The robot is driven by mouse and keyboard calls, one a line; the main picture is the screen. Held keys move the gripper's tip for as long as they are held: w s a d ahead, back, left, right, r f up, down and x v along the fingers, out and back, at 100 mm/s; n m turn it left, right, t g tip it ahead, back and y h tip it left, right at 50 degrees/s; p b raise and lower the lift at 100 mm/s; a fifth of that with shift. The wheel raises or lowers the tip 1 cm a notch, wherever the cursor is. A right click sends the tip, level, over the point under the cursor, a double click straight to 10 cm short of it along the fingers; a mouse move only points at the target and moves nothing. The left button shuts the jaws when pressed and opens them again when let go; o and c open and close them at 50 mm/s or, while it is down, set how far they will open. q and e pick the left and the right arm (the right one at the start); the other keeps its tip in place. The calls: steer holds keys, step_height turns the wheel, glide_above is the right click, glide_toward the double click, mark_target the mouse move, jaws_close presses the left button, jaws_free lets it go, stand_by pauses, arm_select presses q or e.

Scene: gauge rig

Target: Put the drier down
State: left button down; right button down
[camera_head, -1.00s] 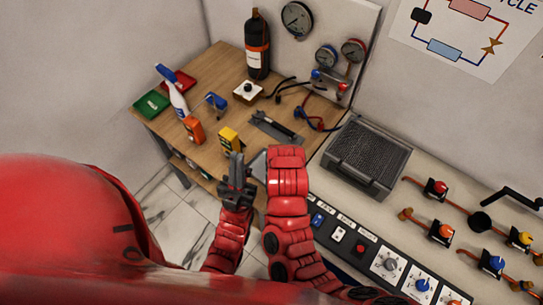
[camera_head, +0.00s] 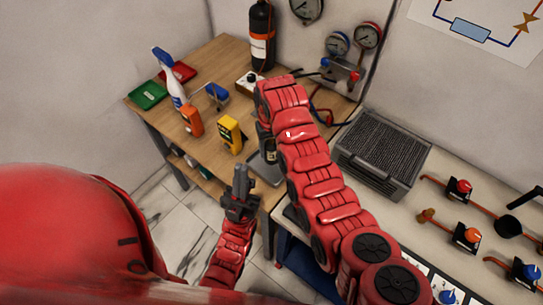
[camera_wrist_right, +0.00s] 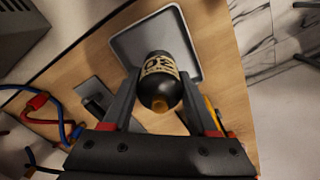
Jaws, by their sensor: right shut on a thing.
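The drier is a small black cylinder with a pale printed label and a brass-coloured end (camera_wrist_right: 160,82). My right gripper (camera_wrist_right: 160,95) is shut on it, with one finger on each side. In the right wrist view it overlaps the near part of a grey tray (camera_wrist_right: 122,48); I cannot tell whether it touches the tray. In the head view my right arm mostly hides the drier (camera_head: 267,141), and the tray (camera_head: 257,168) shows at the bench's front edge. My left gripper (camera_head: 241,182) is raised in front of the bench, empty; its finger gap is unclear.
A yellow meter (camera_head: 230,133) and an orange meter (camera_head: 192,120) stand left of the tray. A spray bottle (camera_head: 169,80), red and green cases and a large black bottle (camera_head: 262,37) stand farther back. A ribbed grey unit (camera_head: 380,150) lies to the right.

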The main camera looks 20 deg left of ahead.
mark_target(271, 154)
steer(key=shift+w, duration=0.1)
step_height(271, 154, down, 3)
steer(key=shift+p, duration=1.05)
steer(key=shift+a+f, duration=0.1)
steer(key=shift+f, duration=0.1)
steer(key=shift+w+f, duration=0.1)
steer(key=shift+f, duration=0.2)
steer(key=shift+c, duration=0.9)
jaws_free()
steer(key=shift+r, duration=0.15)
